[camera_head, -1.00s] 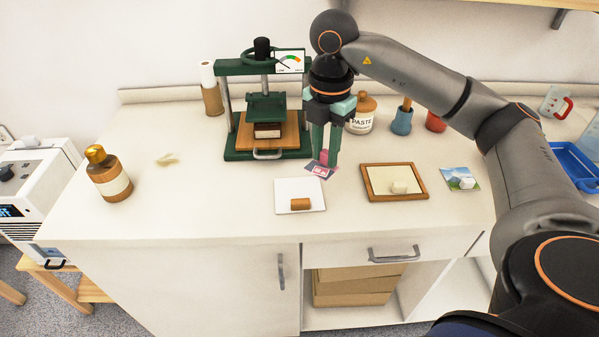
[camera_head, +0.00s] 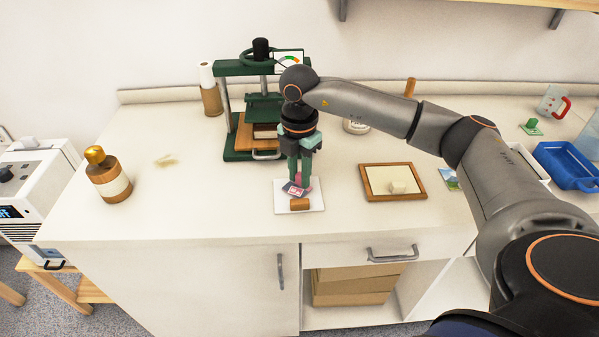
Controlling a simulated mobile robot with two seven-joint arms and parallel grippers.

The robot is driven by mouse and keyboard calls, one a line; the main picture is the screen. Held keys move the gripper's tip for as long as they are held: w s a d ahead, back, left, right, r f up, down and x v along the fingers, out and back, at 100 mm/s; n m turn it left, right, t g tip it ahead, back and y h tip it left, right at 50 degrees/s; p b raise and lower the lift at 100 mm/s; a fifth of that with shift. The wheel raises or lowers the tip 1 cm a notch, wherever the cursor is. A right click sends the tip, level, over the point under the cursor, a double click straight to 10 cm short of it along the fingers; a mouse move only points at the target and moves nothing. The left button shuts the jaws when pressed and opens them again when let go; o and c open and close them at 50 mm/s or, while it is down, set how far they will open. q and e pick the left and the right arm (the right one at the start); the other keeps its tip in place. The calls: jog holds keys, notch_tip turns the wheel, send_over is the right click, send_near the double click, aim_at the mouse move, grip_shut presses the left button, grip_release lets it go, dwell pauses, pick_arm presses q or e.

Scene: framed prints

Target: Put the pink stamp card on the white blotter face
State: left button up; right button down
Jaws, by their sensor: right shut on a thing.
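The white blotter face (camera_head: 281,205) lies flat near the front of the counter. A small brown block (camera_head: 300,204) sits on its front part. My right gripper (camera_head: 300,181) points down over the back part of the blotter and is shut on the pink stamp card (camera_head: 294,191), which has a dark border and a pink piece between the fingers. The card is behind the brown block and looks slightly tilted. I cannot tell whether it touches the blotter. My left gripper is not in view.
A green press (camera_head: 229,127) stands behind the gripper. A wood-framed board (camera_head: 411,176) with a pale block lies to the right. A brown bottle (camera_head: 110,180) is at left, and a blue tray (camera_head: 567,168) at far right. The counter left of the blotter is mostly clear.

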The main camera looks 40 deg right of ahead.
aim_at(300, 176)
jog(key=c, duration=1.1)
grip_release()
jog(key=shift+f, duration=0.15)
jog(key=shift+c, duration=0.2)
jog(key=o, duration=0.5)
jog(key=shift+c, duration=0.2)
jog(key=shift+r, duration=0.35)
notch_tip(300, 176, up, 12)
jog(key=shift+f, duration=0.2)
